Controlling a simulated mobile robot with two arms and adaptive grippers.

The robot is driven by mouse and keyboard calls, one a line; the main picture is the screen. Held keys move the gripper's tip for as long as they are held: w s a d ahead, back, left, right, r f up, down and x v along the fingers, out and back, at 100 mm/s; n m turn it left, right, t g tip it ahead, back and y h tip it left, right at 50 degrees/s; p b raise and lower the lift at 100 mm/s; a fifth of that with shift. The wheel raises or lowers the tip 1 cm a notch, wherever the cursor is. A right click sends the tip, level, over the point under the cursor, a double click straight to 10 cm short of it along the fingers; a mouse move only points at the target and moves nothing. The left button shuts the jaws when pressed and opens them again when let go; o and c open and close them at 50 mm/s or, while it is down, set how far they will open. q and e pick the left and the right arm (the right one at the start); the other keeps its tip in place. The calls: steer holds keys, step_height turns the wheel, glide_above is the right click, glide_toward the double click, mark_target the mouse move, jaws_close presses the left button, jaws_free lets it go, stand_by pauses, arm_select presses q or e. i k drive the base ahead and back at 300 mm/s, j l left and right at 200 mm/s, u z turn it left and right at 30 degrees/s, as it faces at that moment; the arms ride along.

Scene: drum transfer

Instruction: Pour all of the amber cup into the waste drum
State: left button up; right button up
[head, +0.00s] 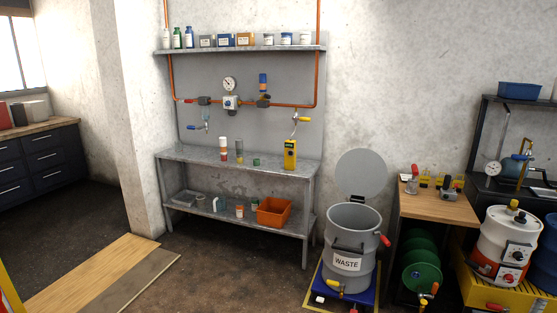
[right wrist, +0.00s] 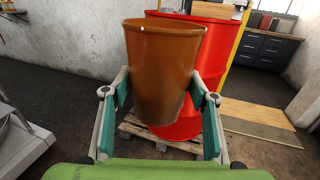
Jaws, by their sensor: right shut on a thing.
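The amber cup (right wrist: 163,70) fills the middle of the right wrist view, brown-orange and upright, wider at the top. My right gripper (right wrist: 160,95) is shut on it, with a green-padded finger on each side. The cup's contents are hidden from this angle. The grey waste drum (head: 338,247), labelled WASTE, stands at the lower right of the head view. Its round lid (head: 362,174) is raised behind the open mouth. Neither gripper nor the cup shows in the head view, and my left gripper is in neither view.
A red drum (right wrist: 215,65) stands on a wooden pallet (right wrist: 135,125) behind the cup in the right wrist view. In the head view, a steel bench (head: 220,160) stands left of the waste drum and a wooden-topped table (head: 440,206) right of it. Floor between is clear.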

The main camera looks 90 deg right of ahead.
mark_target(348, 259)
steer(key=l+z, duration=0.15)
steer(key=z, duration=1.05)
steer(key=l, duration=1.15)
steer(key=i+l, duration=0.1)
steer(key=l, duration=1.1)
steer(key=l+z, duration=0.1)
steer(key=l, duration=1.05)
steer(key=i+l, duration=0.1)
steer(key=l, duration=1.1)
